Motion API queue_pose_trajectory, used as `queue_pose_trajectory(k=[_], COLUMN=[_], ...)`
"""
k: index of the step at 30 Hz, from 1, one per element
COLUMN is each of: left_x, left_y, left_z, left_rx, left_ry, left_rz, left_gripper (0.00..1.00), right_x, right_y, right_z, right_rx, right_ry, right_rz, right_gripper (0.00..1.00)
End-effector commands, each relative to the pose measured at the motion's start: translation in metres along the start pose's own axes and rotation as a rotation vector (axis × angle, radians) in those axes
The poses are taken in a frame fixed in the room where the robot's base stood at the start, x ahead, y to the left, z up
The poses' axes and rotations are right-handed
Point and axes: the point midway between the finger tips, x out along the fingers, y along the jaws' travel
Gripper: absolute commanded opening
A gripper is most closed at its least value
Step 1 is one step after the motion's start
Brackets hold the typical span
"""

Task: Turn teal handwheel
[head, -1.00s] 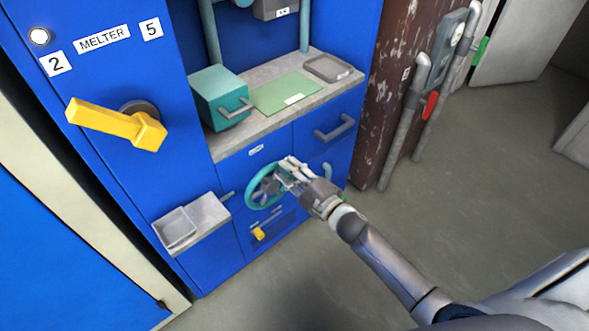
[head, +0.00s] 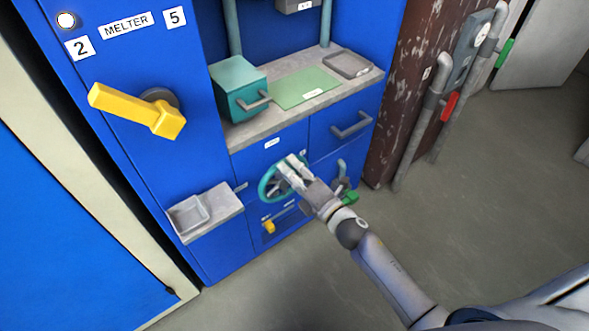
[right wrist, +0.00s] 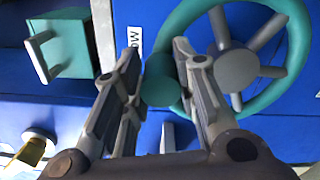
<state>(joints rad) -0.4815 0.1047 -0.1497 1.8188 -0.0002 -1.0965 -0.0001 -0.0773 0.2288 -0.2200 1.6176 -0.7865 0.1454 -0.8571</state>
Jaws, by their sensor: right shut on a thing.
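The teal handwheel (head: 265,189) is on the blue cabinet front, below the grey counter. In the right wrist view its teal rim (right wrist: 293,60), grey hub and grey spokes show at the upper right. A teal knob (right wrist: 160,82) at the left side of the rim lies between the fingers of my right gripper (right wrist: 157,62). The gripper is shut on this knob. In the head view my right gripper (head: 291,172) covers the upper right part of the wheel. My left gripper is not in view.
A teal box with a grey handle (head: 238,86), a green mat (head: 305,88) and a grey tray (head: 346,64) are on the counter. A yellow lever (head: 135,108) juts out at left. A small shelf (head: 222,204) sticks out left of the wheel. Open floor lies at right.

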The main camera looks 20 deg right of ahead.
Motion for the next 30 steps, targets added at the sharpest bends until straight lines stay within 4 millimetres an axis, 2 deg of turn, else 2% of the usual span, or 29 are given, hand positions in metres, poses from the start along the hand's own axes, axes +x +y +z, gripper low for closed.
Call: queue_pose_trajectory(k=[11,12,17,26,30], left_x=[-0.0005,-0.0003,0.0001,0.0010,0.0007], left_y=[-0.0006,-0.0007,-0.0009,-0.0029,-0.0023], left_z=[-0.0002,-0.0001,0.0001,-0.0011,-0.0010], left_rx=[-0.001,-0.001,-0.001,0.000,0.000], left_ry=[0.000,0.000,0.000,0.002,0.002], left_rz=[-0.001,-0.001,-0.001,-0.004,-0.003], left_gripper=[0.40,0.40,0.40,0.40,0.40], right_x=[-0.0004,-0.0004,-0.0003,-0.0007,-0.0088], right_y=[-0.0005,-0.0005,-0.0005,-0.0003,-0.0012], right_z=[-0.0036,-0.0036,-0.0026,-0.0014,-0.0016], right_rx=[-0.004,-0.004,-0.003,-0.003,-0.002], right_ry=[0.006,0.006,0.004,0.002,0.002], right_rz=[0.000,0.000,0.000,0.000,-0.002], right_gripper=[0.00,0.30,0.49,0.49,0.49])
